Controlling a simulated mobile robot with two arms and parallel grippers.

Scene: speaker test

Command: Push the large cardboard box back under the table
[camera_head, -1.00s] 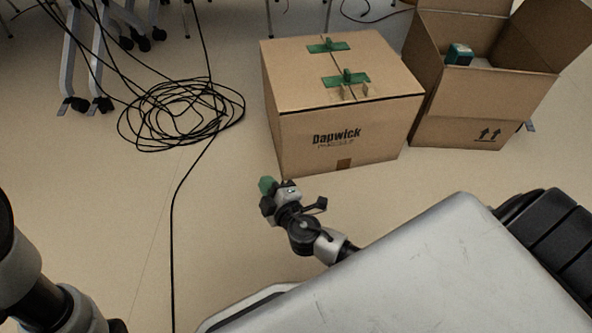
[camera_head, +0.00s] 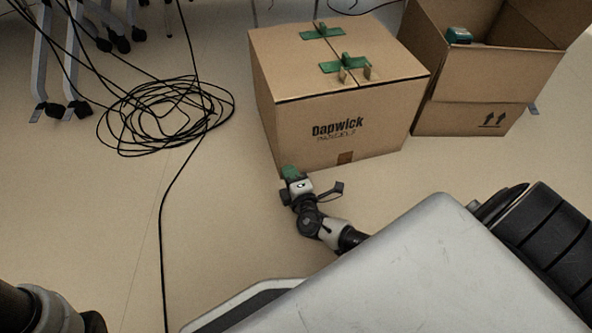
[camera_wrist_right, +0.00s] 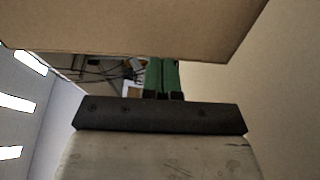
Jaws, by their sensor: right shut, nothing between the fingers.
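The large closed cardboard box (camera_head: 375,138), printed "Dapwick" and with green tape handles on top, stands upright on the floor ahead. My right gripper (camera_head: 291,173) is shut and empty, low at the left end of the box's front face. Its green fingertips overlap the box's lower edge in the head view; I cannot tell whether they touch. In the right wrist view the green fingers (camera_wrist_right: 162,76) are together, with the cardboard box (camera_wrist_right: 130,25) filling the top. My left gripper is out of view; only part of my left arm shows at bottom left. The tabletop is not visible.
An open cardboard box (camera_head: 465,118) with a teal item (camera_head: 459,36) inside stands close at the right. A coil of black cable (camera_head: 165,115) lies on the floor at left. Wheeled metal legs (camera_head: 48,60) stand at upper left.

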